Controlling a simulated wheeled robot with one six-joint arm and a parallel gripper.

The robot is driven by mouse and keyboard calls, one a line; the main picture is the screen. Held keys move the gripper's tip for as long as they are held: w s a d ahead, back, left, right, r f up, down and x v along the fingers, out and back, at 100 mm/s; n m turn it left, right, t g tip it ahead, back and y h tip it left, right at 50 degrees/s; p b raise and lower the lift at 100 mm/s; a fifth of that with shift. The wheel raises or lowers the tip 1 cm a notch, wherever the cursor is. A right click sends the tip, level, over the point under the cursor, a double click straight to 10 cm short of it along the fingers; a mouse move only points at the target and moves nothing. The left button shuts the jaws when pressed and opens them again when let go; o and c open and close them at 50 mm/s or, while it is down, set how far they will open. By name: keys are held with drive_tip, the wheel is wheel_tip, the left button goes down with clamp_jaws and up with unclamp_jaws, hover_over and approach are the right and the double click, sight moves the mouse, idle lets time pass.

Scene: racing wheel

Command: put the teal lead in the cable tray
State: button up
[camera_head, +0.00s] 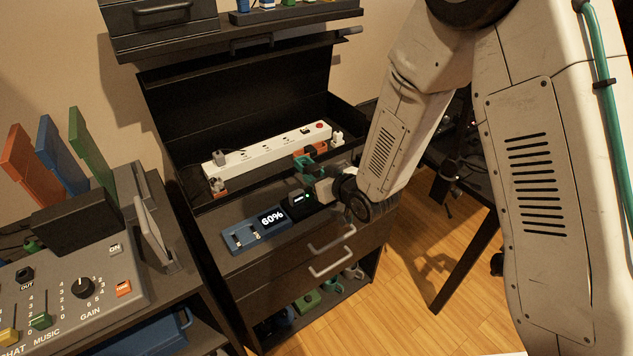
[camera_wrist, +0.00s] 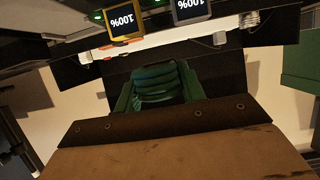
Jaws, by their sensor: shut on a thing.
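My gripper (camera_head: 312,173) is shut on the teal lead (camera_wrist: 155,82). In the wrist view the lead is a coiled bundle between the two fingers. In the head view a small part of the teal lead (camera_head: 303,162) shows at the fingertips, in front of the white power strip (camera_head: 262,152). The black cable tray (camera_head: 250,187) is open, with the power strip lying along it. The lead appears above or by the tray's front edge; I cannot tell whether it touches anything. My wrist hides part of the tray's right end.
A shelf (camera_head: 250,17) overhangs the back. A mixer panel (camera_head: 75,280) stands at the left. Plugs sit at both ends of the strip.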

drive_tip(key=shift+s+d+f, duration=0.1)
drive_tip(key=shift+d+f, duration=0.15)
drive_tip(key=shift+f, duration=0.3)
drive_tip(key=shift+d+f, duration=0.25)
drive_tip(key=shift+f, duration=0.65)
drive_tip(key=shift+s+a+f, duration=0.1)
drive_tip(key=shift+a+f, duration=0.05)
drive_tip(key=shift+a, duration=0.2)
drive_tip(key=shift+f, duration=0.15)
drive_tip(key=o, duration=1)
drive_tip(key=shift+f, duration=0.1)
